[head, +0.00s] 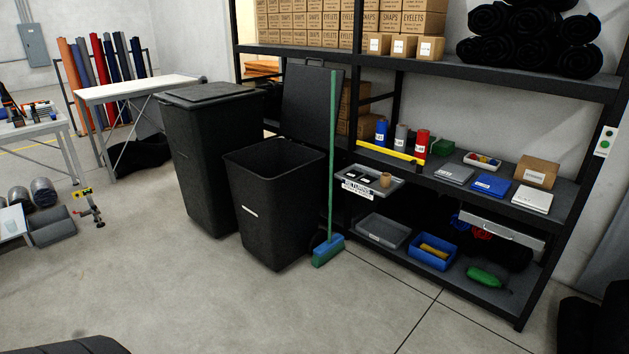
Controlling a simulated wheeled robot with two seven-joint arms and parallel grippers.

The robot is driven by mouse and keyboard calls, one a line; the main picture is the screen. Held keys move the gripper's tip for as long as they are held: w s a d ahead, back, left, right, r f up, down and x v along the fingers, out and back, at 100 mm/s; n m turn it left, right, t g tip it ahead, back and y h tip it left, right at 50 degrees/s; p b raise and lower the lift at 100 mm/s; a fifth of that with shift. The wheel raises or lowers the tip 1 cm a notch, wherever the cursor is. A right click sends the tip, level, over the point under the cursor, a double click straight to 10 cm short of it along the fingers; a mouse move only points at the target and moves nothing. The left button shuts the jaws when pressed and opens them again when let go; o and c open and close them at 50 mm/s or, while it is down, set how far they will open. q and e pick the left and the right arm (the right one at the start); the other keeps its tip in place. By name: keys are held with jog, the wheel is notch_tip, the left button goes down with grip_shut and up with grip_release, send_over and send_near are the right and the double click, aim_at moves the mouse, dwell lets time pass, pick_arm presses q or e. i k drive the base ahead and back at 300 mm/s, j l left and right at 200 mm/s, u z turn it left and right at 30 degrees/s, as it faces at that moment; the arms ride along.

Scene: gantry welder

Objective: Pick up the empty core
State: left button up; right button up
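A small brown tube, which looks like the empty core (385,179), stands in a shallow grey tray (352,186) on the shelf unit. The tray has a white label on its front that seems to read RETURNS. Small dark items with white labels lie in the tray left of the core. Neither of my grippers can be made out in the head view.
An open black bin (275,210) and a green broom (329,190) stand just left of the tray. A lidded black bin (200,150) is behind. Blue, grey and red rolls (421,144) stand behind the tray. The floor in front is clear.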

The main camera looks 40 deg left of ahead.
aim_at(385, 178)
jog(key=i+j+u, duration=0.35)
jog(key=i+j, duration=0.2)
jog(key=i+j+u, duration=0.4)
jog(key=i, duration=2.25)
